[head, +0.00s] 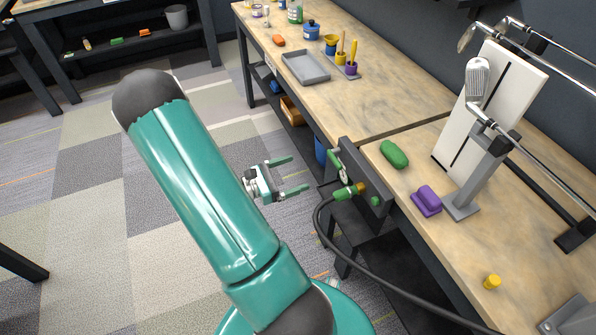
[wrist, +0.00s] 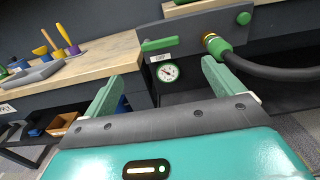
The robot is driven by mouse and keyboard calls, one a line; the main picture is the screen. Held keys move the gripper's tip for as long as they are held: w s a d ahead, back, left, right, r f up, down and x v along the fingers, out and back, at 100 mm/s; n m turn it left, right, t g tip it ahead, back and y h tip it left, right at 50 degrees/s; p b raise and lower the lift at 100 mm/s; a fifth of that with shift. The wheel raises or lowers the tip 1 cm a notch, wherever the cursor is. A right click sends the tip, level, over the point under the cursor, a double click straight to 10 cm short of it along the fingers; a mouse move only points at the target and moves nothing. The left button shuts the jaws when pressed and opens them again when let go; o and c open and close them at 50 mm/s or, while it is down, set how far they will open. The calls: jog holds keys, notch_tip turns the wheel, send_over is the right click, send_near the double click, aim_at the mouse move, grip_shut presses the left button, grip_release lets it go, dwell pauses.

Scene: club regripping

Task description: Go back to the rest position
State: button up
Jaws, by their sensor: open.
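My gripper (head: 299,173) is open and empty in the head view. It hangs over the floor, left of the workbench and its dark panel. Its two green fingers point right, and they also frame the bottom of the wrist view (wrist: 160,72) with nothing between them. A golf club (head: 477,80) with a silver head stands in a grey holder on the right bench, well away from my gripper. A pressure gauge (wrist: 167,72) with a green lever (wrist: 160,44) is on the panel ahead of the fingers.
A black hose (head: 330,255) curves from a green fitting (head: 345,193) on the panel (head: 372,185). The bench carries a grey tray (head: 306,67), a green block (head: 394,154), a purple block (head: 427,200) and a yellow cap (head: 491,282). Open carpet lies left of my arm.

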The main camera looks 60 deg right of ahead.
dwell(0.5)
jog(key=w+a+r+m+t+y, duration=0.2)
jog(key=a+r, duration=0.6)
jog(key=a, duration=0.4)
jog(key=w+a+r+m+t+y, duration=0.3)
jog(key=a+r+t+y, duration=0.4)
jog(key=a, duration=0.6)
jog(key=w+a+r+m+t+y, duration=0.3)
jog(key=a+r+t, duration=0.5)
jog(key=a+r, duration=0.3)
jog(key=shift+a+m+y, duration=0.65)
jog(key=shift+m+y, duration=0.15)
jog(key=shift+m, duration=0.1)
jog(key=shift+c, duration=0.4)
